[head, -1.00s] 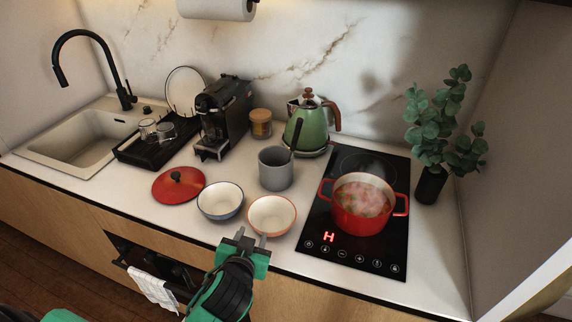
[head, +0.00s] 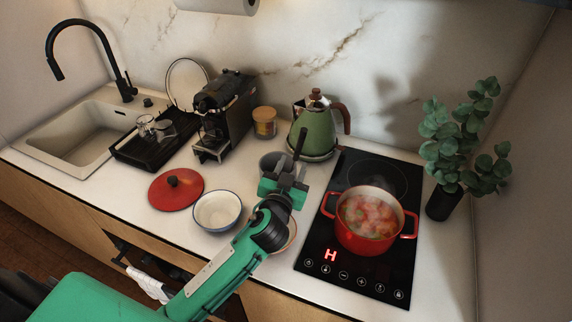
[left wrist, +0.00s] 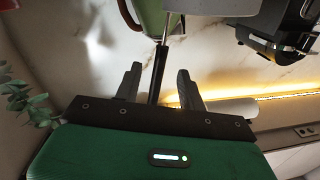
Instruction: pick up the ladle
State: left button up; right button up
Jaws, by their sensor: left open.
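The ladle's dark handle (head: 299,142) sticks up at a slant from the grey utensil pot (head: 268,160); its bowl is hidden inside the pot. My left gripper (head: 288,176) is open in front of the pot and hides much of it. In the left wrist view, which looks upside down, the black handle (left wrist: 158,75) stands between the two spread fingers of my left gripper (left wrist: 159,82). A gap shows beside the handle, so the fingers are not closed on it. My right gripper is not in view.
The green kettle (head: 318,130) stands close behind the pot. A red pot of steaming food (head: 366,238) sits on the hob (head: 312,236) to the right. A white bowl (head: 217,211) and a red lid (head: 175,190) lie left. My arm mostly covers a second bowl.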

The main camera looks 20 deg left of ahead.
aim_at(296, 156)
pick_arm(q)
jog(key=shift+w+a+r+p, duration=0.15)
jog(key=shift+w+p, duration=0.1)
jog(key=shift+w, duration=0.25)
jog(key=shift+w+d+r+p, duration=0.1)
jog(key=shift+w+p, duration=0.1)
jog(key=shift+w, duration=0.3)
jog(key=w, duration=0.2)
jog(key=w+p, duration=0.1)
jog(key=shift+w+a+f, duration=0.2)
jog(key=shift+w, duration=0.15)
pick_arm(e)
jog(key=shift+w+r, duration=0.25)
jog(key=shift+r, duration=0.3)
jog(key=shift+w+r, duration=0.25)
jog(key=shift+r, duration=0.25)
pick_arm(q)
jog(key=shift+c, duration=0.4)
grip_shut()
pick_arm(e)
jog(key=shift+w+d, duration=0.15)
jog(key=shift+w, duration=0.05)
